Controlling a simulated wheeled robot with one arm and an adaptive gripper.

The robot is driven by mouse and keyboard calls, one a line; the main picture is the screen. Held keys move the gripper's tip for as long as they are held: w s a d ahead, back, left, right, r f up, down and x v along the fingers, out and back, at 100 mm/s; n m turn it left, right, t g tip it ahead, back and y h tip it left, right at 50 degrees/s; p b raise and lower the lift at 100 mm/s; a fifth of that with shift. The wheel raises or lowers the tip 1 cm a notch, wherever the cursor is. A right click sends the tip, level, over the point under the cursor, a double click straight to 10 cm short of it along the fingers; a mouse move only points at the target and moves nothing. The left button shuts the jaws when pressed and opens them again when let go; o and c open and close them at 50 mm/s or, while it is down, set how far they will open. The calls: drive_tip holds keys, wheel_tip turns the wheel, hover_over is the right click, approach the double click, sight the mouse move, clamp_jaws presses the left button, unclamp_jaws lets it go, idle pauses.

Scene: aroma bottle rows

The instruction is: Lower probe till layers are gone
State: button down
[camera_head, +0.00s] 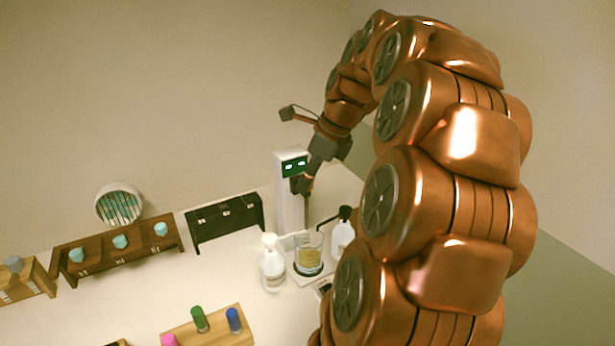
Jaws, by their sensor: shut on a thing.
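My gripper (305,186) is at the front of the white stand (283,210) with a green-lit display. It is shut on the thin, dark probe (307,212), which hangs upright. The probe's lower end is by the rim of a glass beaker (308,253); I cannot tell whether it reaches inside. The beaker holds a yellowish liquid and stands on a pale, flat base (312,277). The liquid's layers are too small to tell apart. The gripper's fingers are small and partly merge with the dark probe.
White bottles stand close by the beaker, one at left (272,265) and one dark-topped at right (342,238). A dark rack (224,222), a brown rack with pale-blue caps (118,250) and a wooden block with coloured caps (215,331) are on the white table. My arm covers the right side.

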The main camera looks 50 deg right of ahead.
wheel_tip(320, 180, down, 7)
drive_tip(key=b, duration=0.3)
drive_tip(key=shift+f, duration=0.2)
drive_tip(key=c, duration=0.8)
unclamp_jaws()
drive_tip(key=v, duration=1.2)
